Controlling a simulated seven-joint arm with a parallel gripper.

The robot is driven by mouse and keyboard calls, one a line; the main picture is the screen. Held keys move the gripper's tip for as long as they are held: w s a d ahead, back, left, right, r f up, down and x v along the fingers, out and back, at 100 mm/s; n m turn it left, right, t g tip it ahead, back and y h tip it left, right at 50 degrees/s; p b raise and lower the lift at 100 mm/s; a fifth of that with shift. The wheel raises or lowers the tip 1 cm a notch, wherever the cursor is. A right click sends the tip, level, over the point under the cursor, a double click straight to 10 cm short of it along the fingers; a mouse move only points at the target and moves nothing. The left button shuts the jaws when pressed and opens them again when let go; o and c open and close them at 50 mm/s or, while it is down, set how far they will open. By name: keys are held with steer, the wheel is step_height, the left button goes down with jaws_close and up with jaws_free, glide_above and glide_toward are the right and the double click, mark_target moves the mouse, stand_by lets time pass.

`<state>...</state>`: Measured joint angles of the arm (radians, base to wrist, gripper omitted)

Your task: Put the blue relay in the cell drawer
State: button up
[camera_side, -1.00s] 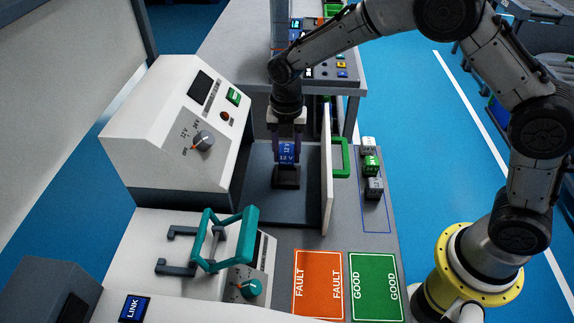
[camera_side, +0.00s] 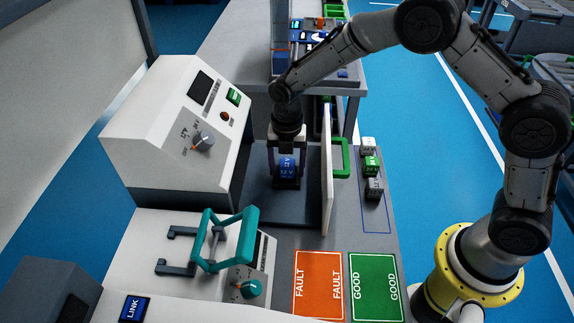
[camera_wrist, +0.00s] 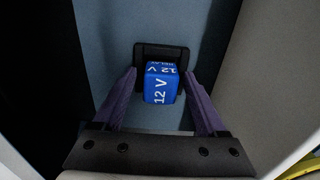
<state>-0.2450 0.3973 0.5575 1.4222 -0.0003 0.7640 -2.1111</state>
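The blue relay (camera_side: 287,168), marked 12 V, is upright at a dark socket in what looks like the open cell drawer, whose white front panel (camera_side: 327,190) carries a green handle (camera_side: 341,157). My gripper (camera_side: 287,182) is lowered around the relay. In the wrist view the blue relay (camera_wrist: 160,92) is in front of the dark socket (camera_wrist: 148,51), between the two purple fingers of my gripper (camera_wrist: 160,74). The fingers are spread, with a gap on each side of the relay. How fully it is seated is hidden.
A white tester (camera_side: 175,125) with a screen and knob stands left of the drawer. Several small relays, including a green one (camera_side: 371,165), stand to the right. Orange FAULT (camera_side: 319,285) and green GOOD (camera_side: 375,285) mats lie empty. A teal-handled fixture (camera_side: 225,240) stands in front.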

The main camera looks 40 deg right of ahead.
mark_target(287, 163)
step_height(287, 163, up, 12)
steer(key=s+d+r+m+t, duration=0.2)
steer(key=s+d+r+m, duration=0.3)
steer(key=s+r+m, duration=0.3)
steer(key=s+d+r+m+t, duration=0.1)
steer(key=s+d+m, duration=0.2)
steer(key=s+m, duration=0.6)
steer(key=s+d+r+m+t, duration=0.1)
steer(key=s+d+m+t, duration=0.1)
steer(key=s+m, duration=0.8)
steer(key=shift+s+d+r+t, duration=0.3)
steer(key=shift+s+d+r, duration=0.1)
steer(key=shift+s+d, duration=0.25)
